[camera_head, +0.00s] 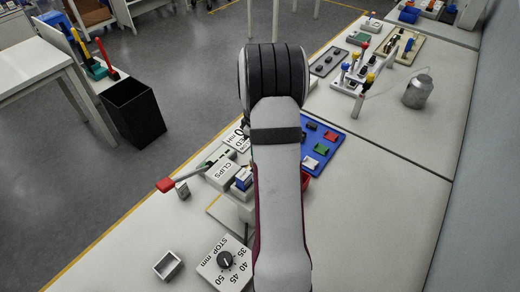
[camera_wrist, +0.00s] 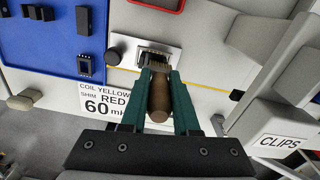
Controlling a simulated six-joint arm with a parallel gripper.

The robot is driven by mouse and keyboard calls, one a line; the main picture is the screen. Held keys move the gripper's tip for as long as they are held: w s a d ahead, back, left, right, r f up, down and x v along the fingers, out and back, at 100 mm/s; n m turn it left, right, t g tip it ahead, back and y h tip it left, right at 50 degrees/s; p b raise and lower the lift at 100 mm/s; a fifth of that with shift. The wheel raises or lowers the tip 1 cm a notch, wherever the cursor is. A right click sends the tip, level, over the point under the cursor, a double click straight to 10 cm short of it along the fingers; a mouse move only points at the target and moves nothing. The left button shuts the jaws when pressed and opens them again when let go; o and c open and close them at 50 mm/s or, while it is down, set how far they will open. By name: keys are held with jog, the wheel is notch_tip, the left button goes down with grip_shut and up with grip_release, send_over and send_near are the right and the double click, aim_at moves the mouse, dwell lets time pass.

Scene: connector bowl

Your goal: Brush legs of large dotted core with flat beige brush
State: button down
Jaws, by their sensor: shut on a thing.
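My gripper (camera_wrist: 158,82), with teal fingers, is shut on a brush (camera_wrist: 157,100) with a brown wooden handle in the wrist view. The brush's far end points at a dark part with a row of small light legs (camera_wrist: 154,55), which sits on a pale plate (camera_wrist: 124,44). The brush tip overlaps the near edge of this part; I cannot tell whether they touch. Bristle colour and any dots on the part are not clear. In the head view my arm hides the gripper, brush and this part.
A blue tray (camera_wrist: 63,65) with dark parts lies left of the plate. A black knob (camera_wrist: 113,56) stands beside it. A CLIPS box (camera_wrist: 283,133) is at right. A red tray edge (camera_wrist: 156,4) shows at the top. In the head view, a red-ended lever (camera_head: 166,185) sticks out left.

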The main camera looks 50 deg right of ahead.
notch_tip(320, 180, up, 9)
jog(key=shift+r, duration=0.1)
dwell(0.5)
jog(key=w+a+r, duration=0.3)
jog(key=w+a, duration=0.1)
jog(key=a, duration=0.4)
jog(key=w+a+r, duration=0.3)
jog(key=w+a, duration=0.1)
jog(key=a, duration=0.5)
jog(key=s+a+r, duration=0.1)
jog(key=a+r, duration=0.1)
jog(key=a, duration=0.5)
jog(key=s+a+r+m, duration=0.1)
jog(key=a+r, duration=0.1)
jog(key=a, duration=0.6)
jog(key=shift+a+r+m, duration=0.25)
jog(key=shift+r+m, duration=0.05)
jog(key=shift+d, duration=0.1)
